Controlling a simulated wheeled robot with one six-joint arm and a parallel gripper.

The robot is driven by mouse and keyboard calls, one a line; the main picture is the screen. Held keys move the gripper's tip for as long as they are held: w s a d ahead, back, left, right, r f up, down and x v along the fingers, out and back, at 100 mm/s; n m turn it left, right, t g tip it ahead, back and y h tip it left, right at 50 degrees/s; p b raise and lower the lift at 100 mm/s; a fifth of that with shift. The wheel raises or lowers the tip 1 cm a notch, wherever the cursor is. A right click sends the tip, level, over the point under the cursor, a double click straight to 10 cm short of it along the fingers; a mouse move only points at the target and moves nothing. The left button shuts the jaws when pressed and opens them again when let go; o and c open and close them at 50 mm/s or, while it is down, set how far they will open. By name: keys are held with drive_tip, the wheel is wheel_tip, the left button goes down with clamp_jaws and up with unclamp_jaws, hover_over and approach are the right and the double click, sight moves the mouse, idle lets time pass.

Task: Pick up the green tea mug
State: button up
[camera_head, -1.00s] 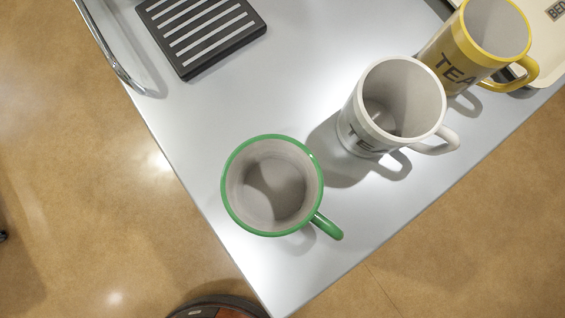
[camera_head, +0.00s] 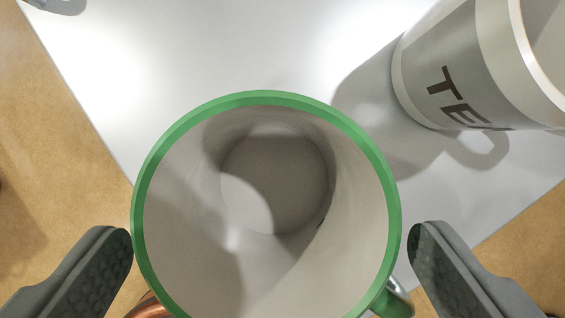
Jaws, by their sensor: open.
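The green tea mug (camera_head: 266,98) stands upright on the light table, seen from above, with a green rim and a pale, empty inside. Its green handle (camera_head: 393,302) shows at the lower right, partly cut off by the picture's bottom edge. My gripper (camera_head: 271,240) is open, with one dark finger at the left of the mug and the other at the right. Both fingertips appear very close to the rim; I cannot tell whether they touch it. The mug's outer wall is hidden below the rim.
The table (camera_head: 215,45) is bare at the upper middle. Its edges drop to a tan floor (camera_head: 55,150) at left and lower right.

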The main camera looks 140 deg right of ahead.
sight(271, 153)
drive_tip(key=shift+x, duration=2.7)
drive_tip(key=c, duration=1.2)
drive_tip(key=shift+r, duration=0.2)
